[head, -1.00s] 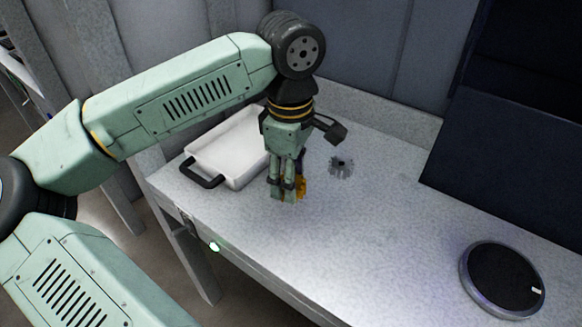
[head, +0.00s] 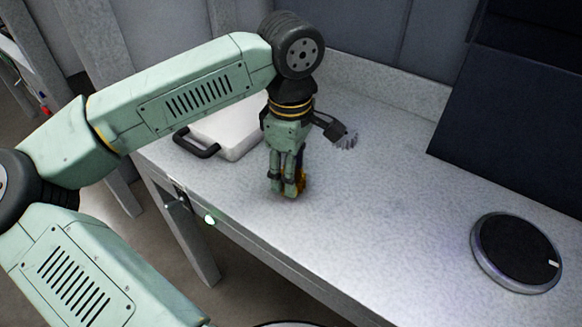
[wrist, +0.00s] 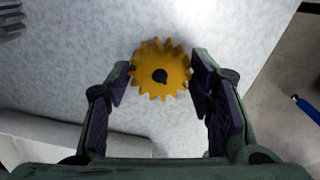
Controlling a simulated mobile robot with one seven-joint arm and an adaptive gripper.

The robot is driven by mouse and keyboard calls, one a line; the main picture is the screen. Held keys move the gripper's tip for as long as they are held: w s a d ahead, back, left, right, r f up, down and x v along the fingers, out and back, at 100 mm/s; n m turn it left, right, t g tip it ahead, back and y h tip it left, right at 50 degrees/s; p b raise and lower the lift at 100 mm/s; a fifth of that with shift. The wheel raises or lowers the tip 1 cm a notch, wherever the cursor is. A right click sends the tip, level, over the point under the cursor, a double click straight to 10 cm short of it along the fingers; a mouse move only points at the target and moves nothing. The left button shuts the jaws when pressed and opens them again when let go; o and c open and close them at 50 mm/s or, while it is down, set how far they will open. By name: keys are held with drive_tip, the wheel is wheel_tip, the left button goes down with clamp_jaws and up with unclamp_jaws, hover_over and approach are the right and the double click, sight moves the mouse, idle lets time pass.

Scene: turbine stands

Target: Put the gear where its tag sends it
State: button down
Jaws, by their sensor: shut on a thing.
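My gripper (head: 289,188) points down over the pale table, near its front edge. It is shut on a yellow-orange toothed gear (wrist: 160,70), which sits between the two fingertips in the wrist view. In the head view the gear (head: 301,180) shows partly behind the fingers. I cannot tell whether it touches the table. No readable tag shows in either view.
A white tray (head: 238,148) with a black handle stands left of my gripper, partly hidden. A black round disc with a pale mark (head: 517,252) lies at the right. A dark panel (head: 510,130) stands at the back right. The table between gripper and disc is clear.

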drive_tip(key=shift+f+b, duration=0.3)
drive_tip(key=shift+b, duration=0.1)
drive_tip(key=c, duration=0.7)
unclamp_jaws()
drive_tip(key=shift+o, duration=1)
drive_tip(key=shift+r, duration=0.1)
drive_tip(key=shift+s+r+p, duration=0.1)
drive_tip(key=shift+r+p, duration=1.85)
drive_tip(key=shift+r, duration=1.5)
